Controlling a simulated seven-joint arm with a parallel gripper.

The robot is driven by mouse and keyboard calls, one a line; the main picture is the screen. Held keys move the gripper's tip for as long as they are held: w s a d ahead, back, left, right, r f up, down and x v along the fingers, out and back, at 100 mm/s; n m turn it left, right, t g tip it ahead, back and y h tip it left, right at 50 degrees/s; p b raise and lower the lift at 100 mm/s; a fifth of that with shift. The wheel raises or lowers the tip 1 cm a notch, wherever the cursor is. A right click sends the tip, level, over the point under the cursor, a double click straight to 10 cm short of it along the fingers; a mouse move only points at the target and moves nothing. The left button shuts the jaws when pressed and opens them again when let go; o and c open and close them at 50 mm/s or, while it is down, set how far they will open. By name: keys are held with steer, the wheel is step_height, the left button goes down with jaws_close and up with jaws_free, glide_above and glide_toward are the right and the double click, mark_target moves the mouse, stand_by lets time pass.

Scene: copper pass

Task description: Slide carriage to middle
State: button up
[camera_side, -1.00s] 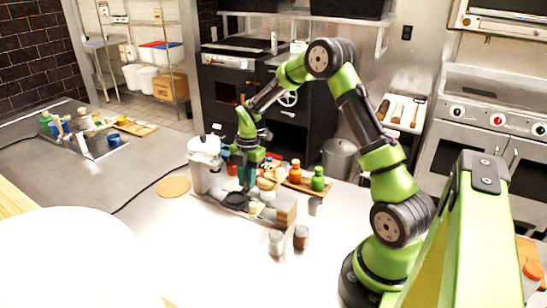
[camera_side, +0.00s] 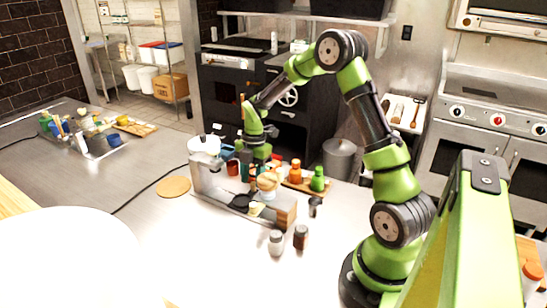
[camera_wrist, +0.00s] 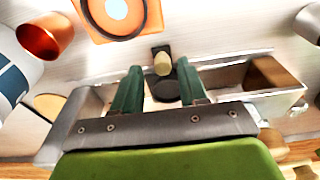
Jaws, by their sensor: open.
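The carriage (camera_wrist: 164,88) looks like a dark round plate with a cream knob (camera_wrist: 163,63) on a dark piece. It sits along a grey metal rail (camera_wrist: 225,80). In the side view the dark plate (camera_side: 241,201) and cream knob (camera_side: 256,209) show near the middle of the rail. My gripper (camera_wrist: 158,67) is open, its two green fingers apart, with the knob between the fingertips in the wrist picture. I cannot tell the height gap or any contact. In the side view my gripper (camera_side: 255,172) is above and behind the rail, its fingers partly hidden.
Bottles (camera_side: 318,179) stand behind, jars (camera_side: 276,242) in front. A copper cup (camera_wrist: 45,36) is near in the wrist view.

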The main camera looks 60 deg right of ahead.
steer(key=shift+r, duration=2.2)
steer(key=shift+a+r, duration=0.1)
